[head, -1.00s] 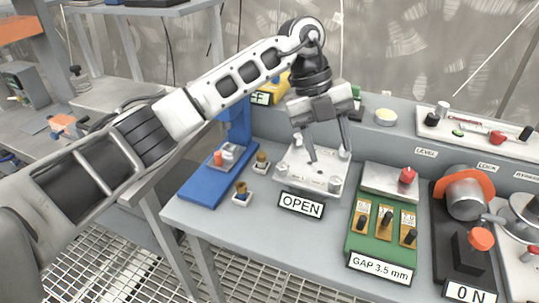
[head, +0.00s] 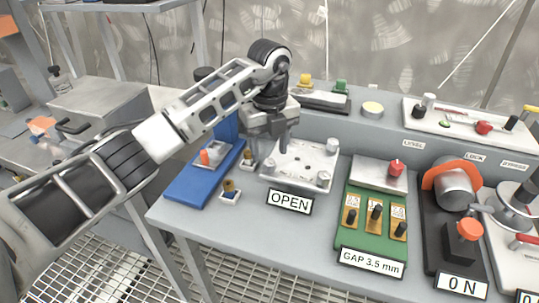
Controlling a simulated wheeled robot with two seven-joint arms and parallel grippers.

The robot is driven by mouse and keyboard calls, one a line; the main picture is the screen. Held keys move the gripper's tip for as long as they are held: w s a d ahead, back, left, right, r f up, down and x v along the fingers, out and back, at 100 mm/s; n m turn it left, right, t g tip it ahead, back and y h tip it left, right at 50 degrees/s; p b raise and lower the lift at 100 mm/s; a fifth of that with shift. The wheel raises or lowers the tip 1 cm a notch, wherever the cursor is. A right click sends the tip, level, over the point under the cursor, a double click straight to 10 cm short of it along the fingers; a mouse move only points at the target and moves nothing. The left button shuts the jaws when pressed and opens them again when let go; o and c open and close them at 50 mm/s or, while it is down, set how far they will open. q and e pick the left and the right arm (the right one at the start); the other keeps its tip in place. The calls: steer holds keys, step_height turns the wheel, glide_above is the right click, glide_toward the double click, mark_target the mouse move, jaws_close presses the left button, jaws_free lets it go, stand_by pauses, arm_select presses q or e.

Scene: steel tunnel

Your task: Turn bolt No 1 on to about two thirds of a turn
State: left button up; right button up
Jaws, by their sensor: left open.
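The white metal plate (head: 297,164) stands on the grey bench behind an "OPEN" label (head: 290,201). Bolt heads show at its back right (head: 332,146), front right (head: 323,179) and front left (head: 268,170). I cannot read which one is No 1. The back left corner is hidden behind my gripper. My left gripper (head: 266,148) is open and empty, pointing down over the plate's back left edge. One finger hangs over the plate and the other to its left. I cannot tell whether the fingers touch anything. My right gripper is not in view.
A blue stand (head: 188,188) and small brass-topped pieces (head: 229,187) are left of the plate. A green gauge board (head: 366,222) with a "GAP 3.5 mm" label is to the right. Beyond it is a black unit with an orange knob (head: 467,230). A raised ledge runs behind.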

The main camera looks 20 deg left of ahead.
mark_target(270, 162)
arm_select(q)
steer(key=shift+f, duration=1.5)
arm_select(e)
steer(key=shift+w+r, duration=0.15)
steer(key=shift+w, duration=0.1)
arm_select(q)
steer(key=shift+c, duration=0.3)
steer(key=c, duration=0.9)
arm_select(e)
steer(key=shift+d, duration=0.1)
